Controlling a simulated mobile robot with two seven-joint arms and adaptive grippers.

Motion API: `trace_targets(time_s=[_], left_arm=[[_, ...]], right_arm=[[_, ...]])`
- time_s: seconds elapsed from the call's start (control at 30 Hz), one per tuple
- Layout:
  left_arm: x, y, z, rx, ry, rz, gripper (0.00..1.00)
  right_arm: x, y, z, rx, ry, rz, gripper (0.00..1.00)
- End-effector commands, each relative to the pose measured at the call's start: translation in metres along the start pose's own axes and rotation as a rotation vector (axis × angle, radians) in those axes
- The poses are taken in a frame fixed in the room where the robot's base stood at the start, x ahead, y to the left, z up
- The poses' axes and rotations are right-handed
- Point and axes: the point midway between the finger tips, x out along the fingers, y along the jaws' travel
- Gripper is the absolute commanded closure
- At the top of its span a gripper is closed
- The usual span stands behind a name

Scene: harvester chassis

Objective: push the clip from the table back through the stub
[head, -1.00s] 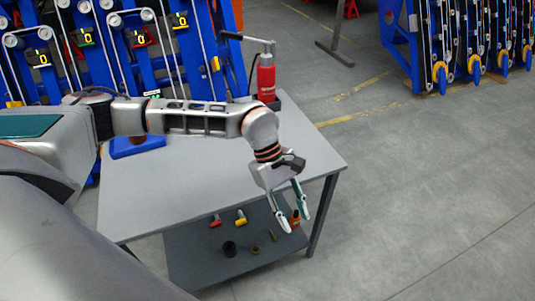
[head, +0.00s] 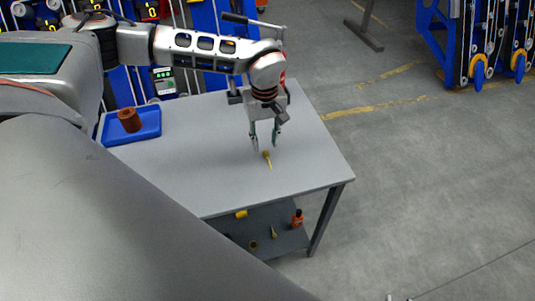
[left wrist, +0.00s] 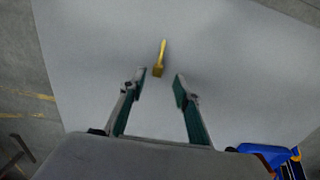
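The clip (head: 267,159), a small yellow-gold piece with a thin shank and a thicker block end, lies on the bare grey table top. In the left wrist view, the clip (left wrist: 161,58) lies just beyond the fingertips, block end toward me. My left gripper (head: 264,146) is open and empty, pointing down close to the clip. In the left wrist view its fingers (left wrist: 158,78) stand apart on either side of the clip's line, with no visible contact. I cannot make out the stub. My right gripper is not in view.
The grey table (head: 200,185) is mostly clear. A blue tray (head: 147,137) with a brown cylinder (head: 129,120) stands at its left. A red tool stands at the back, partly behind my arm. The lower shelf (head: 285,238) holds several small parts and an orange bottle (head: 297,218).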

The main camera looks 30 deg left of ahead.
Motion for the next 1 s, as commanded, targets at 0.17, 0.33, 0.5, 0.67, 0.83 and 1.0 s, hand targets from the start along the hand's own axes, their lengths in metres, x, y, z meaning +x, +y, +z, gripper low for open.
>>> trace_targets(time_s=[0.17,0.33,0.5,0.67,0.83,1.0], left_arm=[[0.024,0.001,0.004,0.001,-0.003,-0.002,0.68],[0.045,0.002,0.004,0.001,-0.001,0.000,0.68],[0.051,0.002,0.004,0.000,0.000,0.001,0.68],[0.050,0.002,0.004,0.000,-0.001,0.001,0.71],[0.050,0.002,0.004,0.000,-0.001,0.001,1.00],[0.050,0.002,0.004,0.000,-0.001,0.002,1.00]], right_arm=[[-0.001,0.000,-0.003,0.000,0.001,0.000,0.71],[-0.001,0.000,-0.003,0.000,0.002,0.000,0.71],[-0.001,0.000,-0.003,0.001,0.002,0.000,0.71],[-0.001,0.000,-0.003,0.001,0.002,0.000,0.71],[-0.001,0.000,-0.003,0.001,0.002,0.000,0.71],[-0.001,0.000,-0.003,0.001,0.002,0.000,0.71]])
